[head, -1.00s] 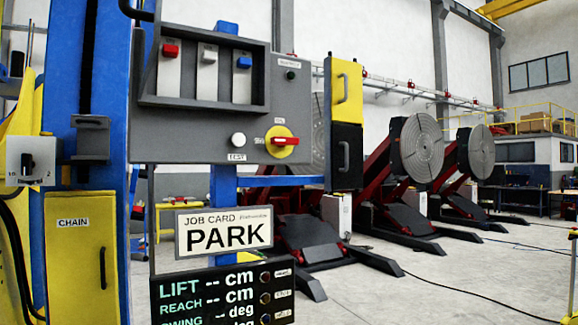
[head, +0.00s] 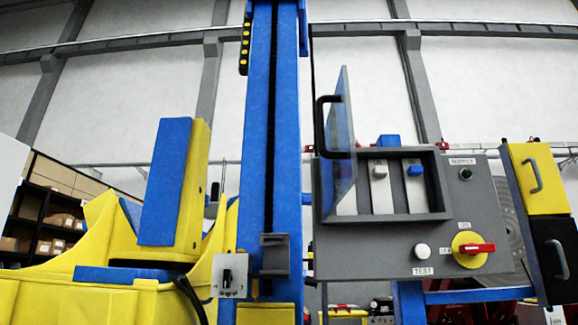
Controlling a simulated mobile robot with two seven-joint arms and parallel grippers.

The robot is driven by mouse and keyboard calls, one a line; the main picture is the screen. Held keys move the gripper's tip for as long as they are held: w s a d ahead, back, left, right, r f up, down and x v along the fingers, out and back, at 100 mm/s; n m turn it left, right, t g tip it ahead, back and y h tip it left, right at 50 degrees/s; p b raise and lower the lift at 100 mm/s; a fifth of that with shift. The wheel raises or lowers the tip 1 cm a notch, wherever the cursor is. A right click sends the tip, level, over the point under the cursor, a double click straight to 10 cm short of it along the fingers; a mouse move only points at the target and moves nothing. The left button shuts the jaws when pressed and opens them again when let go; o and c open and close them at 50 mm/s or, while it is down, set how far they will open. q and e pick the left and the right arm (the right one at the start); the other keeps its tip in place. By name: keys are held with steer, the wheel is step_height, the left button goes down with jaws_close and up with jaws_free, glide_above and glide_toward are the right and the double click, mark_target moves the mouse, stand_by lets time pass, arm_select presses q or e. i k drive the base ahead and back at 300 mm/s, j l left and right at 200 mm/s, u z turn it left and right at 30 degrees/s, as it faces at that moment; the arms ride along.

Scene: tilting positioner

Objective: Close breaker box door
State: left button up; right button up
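The breaker box door (head: 346,185) is a see-through panel with a black bar handle (head: 322,128). It stands open, swung outward at the left side of the breaker box and seen nearly edge-on. The grey breaker box (head: 441,182) is a recessed frame on the control panel. Its middle breaker (head: 380,190) and its right breaker (head: 414,190), which has a blue lever, show uncovered. The left breaker is mostly behind the door. Neither of my grippers is in view.
The grey control panel (head: 490,215) carries a white test button (head: 421,251) and a red-and-yellow rotary switch (head: 471,249). A blue column (head: 257,140) rises left of the door. A yellow-and-blue machine (head: 190,190) fills the left. Yellow and black drawers (head: 540,180) stand at right.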

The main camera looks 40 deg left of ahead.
mark_target(337, 179)
steer(key=u, duration=1.05)
